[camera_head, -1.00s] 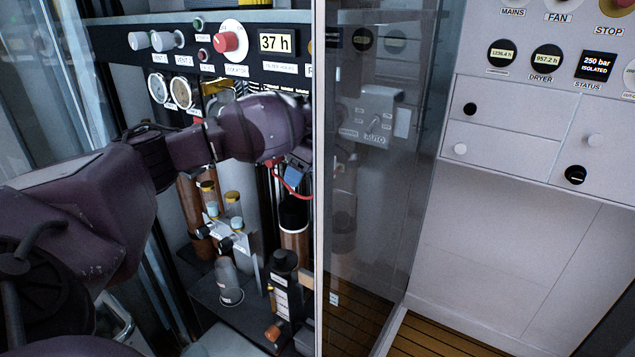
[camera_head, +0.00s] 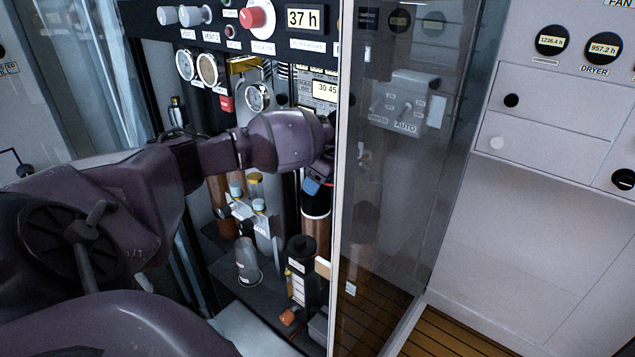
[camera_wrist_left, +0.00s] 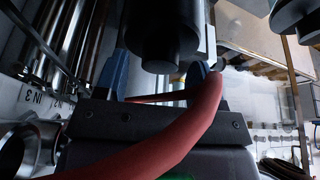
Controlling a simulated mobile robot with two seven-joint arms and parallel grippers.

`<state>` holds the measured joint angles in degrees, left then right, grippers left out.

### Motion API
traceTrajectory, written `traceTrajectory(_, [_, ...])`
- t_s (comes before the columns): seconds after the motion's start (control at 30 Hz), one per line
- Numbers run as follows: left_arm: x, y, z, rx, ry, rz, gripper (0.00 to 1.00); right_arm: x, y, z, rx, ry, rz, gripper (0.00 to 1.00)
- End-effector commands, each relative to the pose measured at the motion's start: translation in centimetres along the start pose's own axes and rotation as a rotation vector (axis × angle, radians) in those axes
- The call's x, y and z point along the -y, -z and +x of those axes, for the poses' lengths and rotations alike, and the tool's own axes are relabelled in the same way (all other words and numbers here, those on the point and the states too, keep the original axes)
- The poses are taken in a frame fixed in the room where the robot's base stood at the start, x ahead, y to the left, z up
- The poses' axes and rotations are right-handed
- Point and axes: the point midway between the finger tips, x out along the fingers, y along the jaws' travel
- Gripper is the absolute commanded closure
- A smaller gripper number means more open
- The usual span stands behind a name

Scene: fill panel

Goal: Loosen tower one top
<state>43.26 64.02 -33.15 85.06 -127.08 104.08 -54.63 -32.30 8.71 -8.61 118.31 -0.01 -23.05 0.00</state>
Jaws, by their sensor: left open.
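My left gripper (camera_head: 316,186) is inside the open panel, at the upper end of a brown tower with a black band (camera_head: 316,208). My arm and wrist hide the tower's top in the head view. In the left wrist view, the two blue fingers (camera_wrist_left: 155,76) stand apart. A dark stepped cylinder (camera_wrist_left: 165,42) lies between or just beyond them; I cannot tell whether they touch it. A red hose (camera_wrist_left: 185,130) crosses in front of the gripper's body. Which tower is number one cannot be read here. My right gripper is not in view.
A glass door (camera_head: 395,190) stands just right of my left gripper. Gauges (camera_head: 207,68) and a red knob (camera_head: 257,16) are above my arm. A clear cup (camera_head: 247,262) and a black canister (camera_head: 301,268) stand below it. The wooden floor (camera_head: 455,335) at right is clear.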

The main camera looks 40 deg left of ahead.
Motion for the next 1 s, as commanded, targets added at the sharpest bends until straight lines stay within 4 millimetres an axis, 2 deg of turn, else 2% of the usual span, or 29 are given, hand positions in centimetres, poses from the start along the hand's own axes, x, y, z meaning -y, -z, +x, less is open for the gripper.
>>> traceTrajectory(0.13, [0.0, 0.0, 0.8, -0.001, 0.000, -0.001, 0.37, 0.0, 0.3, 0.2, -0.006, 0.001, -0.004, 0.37])
traceTrajectory(0.43, [0.0, 0.0, 0.8, -0.001, 0.000, -0.001, 0.38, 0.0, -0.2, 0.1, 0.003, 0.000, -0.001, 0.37])
traceTrajectory(0.73, [0.0, 0.0, 0.8, -0.001, 0.000, -0.001, 0.84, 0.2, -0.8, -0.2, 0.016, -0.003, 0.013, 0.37])
traceTrajectory(1.0, [-0.1, 0.0, 0.8, 0.000, 0.032, -0.079, 0.86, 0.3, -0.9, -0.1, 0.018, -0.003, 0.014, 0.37])
